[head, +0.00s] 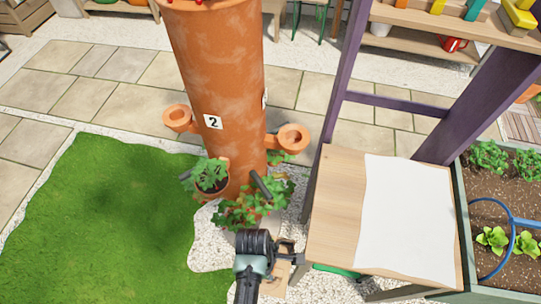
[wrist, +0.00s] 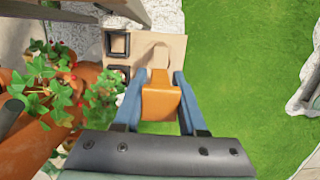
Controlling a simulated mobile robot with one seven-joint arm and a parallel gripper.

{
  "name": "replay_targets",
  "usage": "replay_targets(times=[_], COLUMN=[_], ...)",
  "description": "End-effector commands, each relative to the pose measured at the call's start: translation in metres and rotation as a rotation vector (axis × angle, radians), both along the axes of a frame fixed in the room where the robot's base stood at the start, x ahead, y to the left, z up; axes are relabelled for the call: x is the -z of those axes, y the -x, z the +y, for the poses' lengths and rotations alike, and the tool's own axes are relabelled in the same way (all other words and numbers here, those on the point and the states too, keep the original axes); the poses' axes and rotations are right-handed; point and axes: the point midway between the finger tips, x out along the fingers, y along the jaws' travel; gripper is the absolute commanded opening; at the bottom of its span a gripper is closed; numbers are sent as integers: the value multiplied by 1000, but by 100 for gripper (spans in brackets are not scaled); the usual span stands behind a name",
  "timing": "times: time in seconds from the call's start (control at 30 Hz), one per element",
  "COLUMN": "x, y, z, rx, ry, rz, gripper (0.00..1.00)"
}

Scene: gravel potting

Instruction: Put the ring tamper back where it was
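In the wrist view my gripper (wrist: 160,86) points down with its blue fingers on either side of an orange block-like piece (wrist: 161,102). The fingers appear closed against it. It looks like the handle of the ring tamper; its lower end is hidden. Beyond it lies a tan board (wrist: 174,48) with two black square frames (wrist: 118,44) and a pale arch-shaped outline. In the head view my dark wrist stands at the bottom middle, in front of part of the board (head: 277,284); the fingers and the orange piece cannot be made out there.
A tall orange planter column (head: 222,70) marked 2, with side cups and leafy plants (head: 250,207), stands close to my gripper. A wooden table (head: 335,215) with a white sheet (head: 408,220) is at the right. Open grass (head: 100,225) lies left.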

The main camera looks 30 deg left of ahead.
Motion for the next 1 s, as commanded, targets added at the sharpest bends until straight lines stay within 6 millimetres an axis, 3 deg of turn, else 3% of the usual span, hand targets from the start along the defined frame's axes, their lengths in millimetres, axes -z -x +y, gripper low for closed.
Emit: replay_targets(times=[0.03, 0.17, 0.57, 1.0], x=[0, 0, -9, -95], y=[0, 0, 0, 3], z=[0, 0, 1, 14], rx=[0, 0, 0, 0], ry=[0, 0, 0, -2], rz=[0, 1, -1, -3], gripper=[49, 70, 70, 70])
